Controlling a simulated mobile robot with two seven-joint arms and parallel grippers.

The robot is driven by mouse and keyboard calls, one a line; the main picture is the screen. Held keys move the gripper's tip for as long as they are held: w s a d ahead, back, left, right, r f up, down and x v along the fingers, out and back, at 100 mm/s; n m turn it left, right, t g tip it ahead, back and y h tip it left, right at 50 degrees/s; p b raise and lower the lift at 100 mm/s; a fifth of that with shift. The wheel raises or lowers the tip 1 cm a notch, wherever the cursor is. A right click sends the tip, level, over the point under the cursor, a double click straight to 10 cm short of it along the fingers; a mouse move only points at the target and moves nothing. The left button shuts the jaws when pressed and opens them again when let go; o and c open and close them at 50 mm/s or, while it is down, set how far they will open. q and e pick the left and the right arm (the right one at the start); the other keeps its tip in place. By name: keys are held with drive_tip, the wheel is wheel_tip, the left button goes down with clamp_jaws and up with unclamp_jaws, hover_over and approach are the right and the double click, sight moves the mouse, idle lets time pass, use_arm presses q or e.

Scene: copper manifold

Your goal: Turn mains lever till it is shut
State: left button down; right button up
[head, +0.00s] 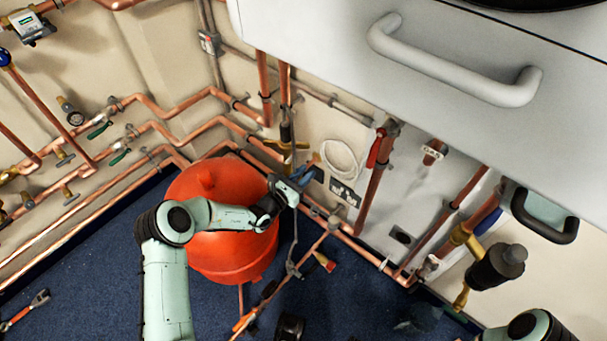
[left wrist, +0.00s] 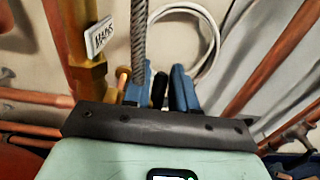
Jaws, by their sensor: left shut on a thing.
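The brass mains valve (head: 286,145) stands on a vertical copper pipe near the back corner in the head view. In the left wrist view the brass body (left wrist: 88,82) is at the upper left, with a white tag reading MAINS (left wrist: 100,37). My left gripper (head: 312,166) is just right of the valve. In the left wrist view its blue fingers (left wrist: 158,82) are shut on a narrow dark piece (left wrist: 159,92), which appears to be the mains lever. Most of the lever is hidden by the fingers and palm. My right gripper does not show.
A red-orange tank (head: 228,255) stands below my left forearm. Copper pipes (head: 190,108) line the walls. A braided hose (left wrist: 138,40) and a white coiled cable (head: 342,160) are close to the gripper. A white cabinet (head: 330,45) overhangs the upper right.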

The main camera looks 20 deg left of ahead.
use_arm(q)
drive_tip(key=g+p, duration=0.1)
drive_tip(key=p, duration=0.2)
drive_tip(key=shift+w+d+r+g+y, duration=0.15)
drive_tip(key=shift+r+g+y, duration=0.15)
drive_tip(key=shift+g, duration=0.1)
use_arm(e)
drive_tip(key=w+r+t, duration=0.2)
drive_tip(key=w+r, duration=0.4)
use_arm(q)
drive_tip(key=g+p, duration=0.1)
drive_tip(key=g+y+p, duration=0.1)
drive_tip(key=shift+w+d+f+g+p, duration=0.1)
drive_tip(key=shift+w+f+g+p, duration=0.15)
drive_tip(key=shift+w+g+p, duration=0.1)
drive_tip(key=shift+w+f+g+y+p, duration=0.15)
drive_tip(key=shift+f+g+y+p, duration=0.2)
drive_tip(key=shift+g, duration=0.5)
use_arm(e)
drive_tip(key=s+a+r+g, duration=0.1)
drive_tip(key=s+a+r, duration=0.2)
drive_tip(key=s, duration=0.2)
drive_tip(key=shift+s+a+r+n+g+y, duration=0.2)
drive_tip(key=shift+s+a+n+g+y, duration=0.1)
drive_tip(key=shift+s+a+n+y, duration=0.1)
use_arm(q)
drive_tip(key=shift+f, duration=0.1)
drive_tip(key=c, duration=1)
unclamp_jaws()
